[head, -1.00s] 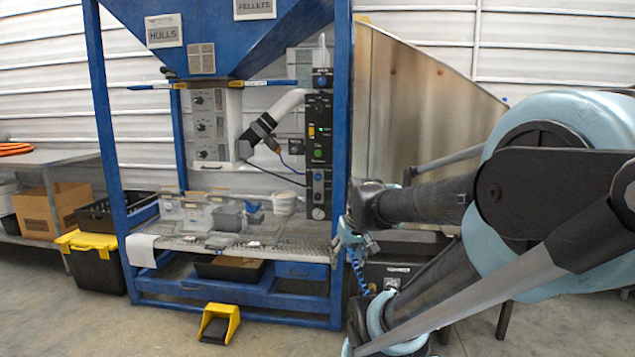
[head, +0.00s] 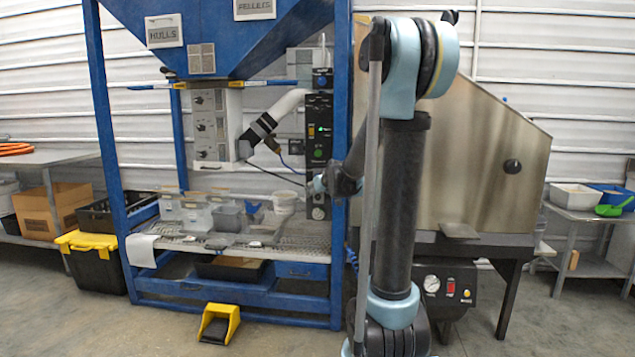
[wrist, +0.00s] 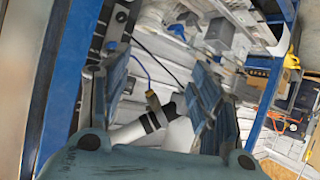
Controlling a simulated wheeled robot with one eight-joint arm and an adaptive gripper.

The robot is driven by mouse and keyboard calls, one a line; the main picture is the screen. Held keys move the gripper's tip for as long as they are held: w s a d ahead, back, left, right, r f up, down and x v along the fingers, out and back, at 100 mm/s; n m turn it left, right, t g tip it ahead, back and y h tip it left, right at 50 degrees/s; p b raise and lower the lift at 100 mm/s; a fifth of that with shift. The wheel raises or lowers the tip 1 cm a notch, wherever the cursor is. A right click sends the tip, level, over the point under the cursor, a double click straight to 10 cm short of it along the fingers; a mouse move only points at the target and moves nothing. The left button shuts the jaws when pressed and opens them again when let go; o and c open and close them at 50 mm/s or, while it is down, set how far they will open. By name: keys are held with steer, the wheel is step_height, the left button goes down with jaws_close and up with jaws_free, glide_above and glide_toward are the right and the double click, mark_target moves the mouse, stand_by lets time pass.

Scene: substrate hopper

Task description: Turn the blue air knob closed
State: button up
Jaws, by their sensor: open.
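A blue knob (head: 322,81) sits at the top of the black control panel (head: 318,112) on the right post of the blue frame; I cannot be sure it is the air knob. A second blue part low on this panel, seen earlier, is now hidden behind my gripper (head: 318,185). My gripper is at the panel's lower part, well below the top knob. In the wrist view its two ridged blue-grey fingers (wrist: 162,85) are wide apart with nothing held between them. Whether they touch the panel is unclear.
A white pipe with black bands (head: 262,130) and a thin blue hose (wrist: 140,67) lie behind the gripper. The blue post (head: 340,130) stands close beside my arm. Clear bins (head: 195,212) stand on the mesh shelf. A steel cabinet (head: 480,160) is at right.

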steer(key=w+a+f+t, duration=0.15)
steer(key=w+t, duration=0.45)
steer(key=w, duration=1.4)
steer(key=w+d+f+m+t+h, duration=0.35)
steer(key=w+f+h, duration=0.35)
steer(key=f, duration=0.4)
steer(key=shift+n+y, duration=0.25)
steer(key=shift+y, duration=0.15)
steer(key=x, duration=1.7)
steer(key=shift+w+a+r, duration=0.2)
steer(key=shift+w+a, duration=0.05)
steer(key=shift+w, duration=0.1)
steer(key=c, duration=1.1)
